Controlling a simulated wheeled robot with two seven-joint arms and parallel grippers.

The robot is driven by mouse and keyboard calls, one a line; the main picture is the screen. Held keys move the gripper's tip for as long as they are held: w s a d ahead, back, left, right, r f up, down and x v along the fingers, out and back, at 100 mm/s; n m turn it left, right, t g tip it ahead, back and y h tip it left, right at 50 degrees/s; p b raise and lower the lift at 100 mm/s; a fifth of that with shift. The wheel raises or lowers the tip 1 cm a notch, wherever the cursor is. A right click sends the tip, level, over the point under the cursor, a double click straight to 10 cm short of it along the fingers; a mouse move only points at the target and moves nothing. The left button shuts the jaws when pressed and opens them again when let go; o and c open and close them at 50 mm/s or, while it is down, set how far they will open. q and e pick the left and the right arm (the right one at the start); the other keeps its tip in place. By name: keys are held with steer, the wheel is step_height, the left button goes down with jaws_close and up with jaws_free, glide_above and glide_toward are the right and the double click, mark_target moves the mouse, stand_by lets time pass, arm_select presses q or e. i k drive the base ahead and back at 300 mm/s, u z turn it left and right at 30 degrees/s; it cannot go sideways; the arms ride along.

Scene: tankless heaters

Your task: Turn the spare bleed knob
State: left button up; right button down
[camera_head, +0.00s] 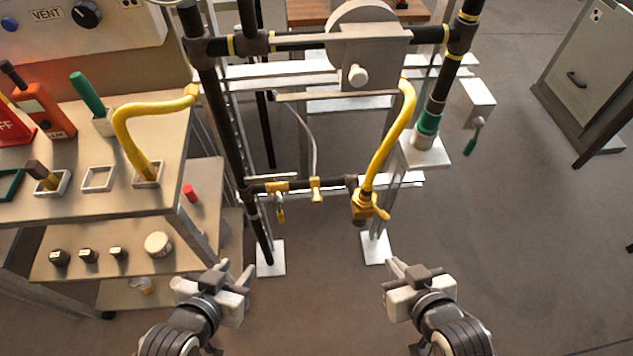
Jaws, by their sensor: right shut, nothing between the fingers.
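No label marks the spare bleed knob, and I cannot tell for sure which knob it is. A round cream knob (157,244) sits on the lower shelf at the left, beside several small dark knobs (88,256). Another pale round knob (358,75) is on the front of the grey box on the pipe frame. My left gripper (236,268) is open and empty, to the right of and slightly below the cream knob in the picture, apart from it. My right gripper (393,265) is shut and empty, below the yellow valve, touching nothing.
A bench (110,205) at the left holds a yellow bent hose (125,128), a green-handled tool (88,95) and small trays. The black pipe frame (205,90) stands ahead with a yellow valve (365,205). A grey cabinet (580,80) is far right.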

mark_target(316, 200)
steer(key=z, duration=0.15)
steer(key=k, duration=1.25)
steer(key=u, duration=0.8)
